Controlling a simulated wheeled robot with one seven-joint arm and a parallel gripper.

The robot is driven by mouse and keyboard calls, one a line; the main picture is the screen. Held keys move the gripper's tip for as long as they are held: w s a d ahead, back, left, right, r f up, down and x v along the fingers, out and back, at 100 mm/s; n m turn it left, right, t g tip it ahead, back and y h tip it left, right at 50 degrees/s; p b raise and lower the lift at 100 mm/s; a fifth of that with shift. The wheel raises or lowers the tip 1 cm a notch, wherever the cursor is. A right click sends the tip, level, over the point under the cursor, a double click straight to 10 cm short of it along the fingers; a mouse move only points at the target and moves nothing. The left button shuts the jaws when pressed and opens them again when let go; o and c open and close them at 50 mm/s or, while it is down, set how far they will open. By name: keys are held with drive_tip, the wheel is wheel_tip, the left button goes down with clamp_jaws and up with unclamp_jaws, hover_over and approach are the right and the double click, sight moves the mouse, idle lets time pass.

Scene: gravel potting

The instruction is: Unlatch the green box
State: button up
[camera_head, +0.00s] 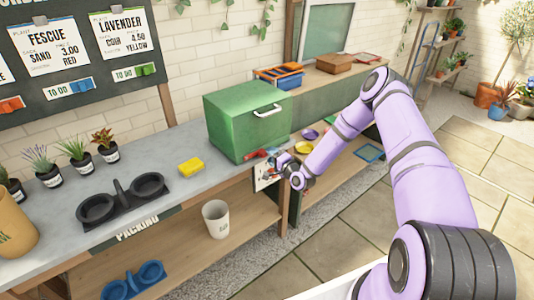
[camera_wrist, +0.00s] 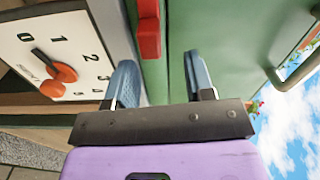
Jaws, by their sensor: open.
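The green box (camera_head: 245,120) stands on the grey counter with a silver handle on its front. It fills much of the wrist view (camera_wrist: 230,45), where the handle (camera_wrist: 298,62) is at the right. A red latch (camera_wrist: 149,30) is on the box front and also shows low on the box in the head view (camera_head: 256,154). My gripper (camera_wrist: 160,80) is open and empty, its two blue-grey fingers apart, with the latch beyond the gap between them. In the head view my gripper (camera_head: 278,163) is close to the lower front of the box. I cannot tell whether a finger touches the box.
A white dial panel (camera_wrist: 80,30) with an orange-red knob (camera_wrist: 57,73) is close to the left finger. A yellow sponge (camera_head: 191,166), a black double holder (camera_head: 122,200) and several potted plants are on the counter. A white pot (camera_head: 216,219) stands on the shelf below.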

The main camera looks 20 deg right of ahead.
drive_tip(key=v, duration=0.6)
drive_tip(key=shift+s, duration=0.35)
wheel_tip(320, 180, up, 25)
drive_tip(key=n+g+h, duration=0.3)
drive_tip(key=n+g, duration=0.4)
drive_tip(key=n, duration=0.3)
drive_tip(key=s+r+n+g+h, duration=0.1)
drive_tip(key=s+r+g+h, duration=0.15)
drive_tip(key=s+r, duration=1.1)
drive_tip(key=s+a+r, duration=0.1)
drive_tip(key=s+r, duration=0.2)
drive_tip(key=s, duration=0.6)
drive_tip(key=s+a+r+n+g, duration=0.1)
drive_tip(key=s+r, duration=0.2)
drive_tip(key=s, duration=0.6)
drive_tip(key=s+a+r+n+g, duration=0.1)
drive_tip(key=s+a+r, duration=0.1)
drive_tip(key=s, duration=0.8)
drive_tip(key=shift+r, duration=0.8)
